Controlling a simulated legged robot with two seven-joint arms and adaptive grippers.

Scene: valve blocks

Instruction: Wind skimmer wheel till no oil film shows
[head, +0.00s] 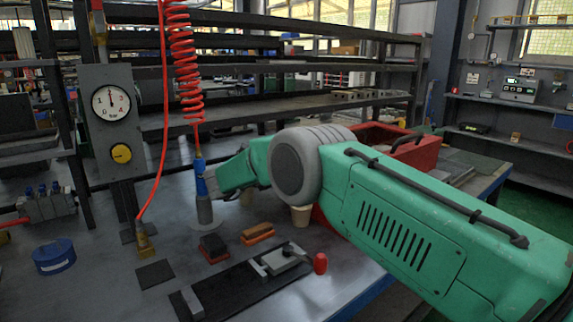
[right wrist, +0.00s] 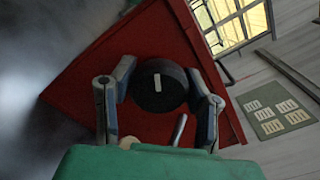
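In the right wrist view a round black knob-like piece (right wrist: 160,86) with a white bar mark sits inside a red tray (right wrist: 85,68). I cannot tell whether it is the skimmer wheel. My right gripper (right wrist: 160,92) is open, one finger on each side of the black piece. I cannot tell whether the fingers touch it. A pale rod lies near the right finger. No oil film can be made out. My left gripper is not in view.
A pressure gauge (head: 111,104) stands at the left. A red coiled hose (head: 183,70) hangs with a blue tool (head: 200,178). A blue round tin (head: 54,257), two small blocks and a red-knobbed lever (head: 320,263) are on the bench. The bench edge is at the right.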

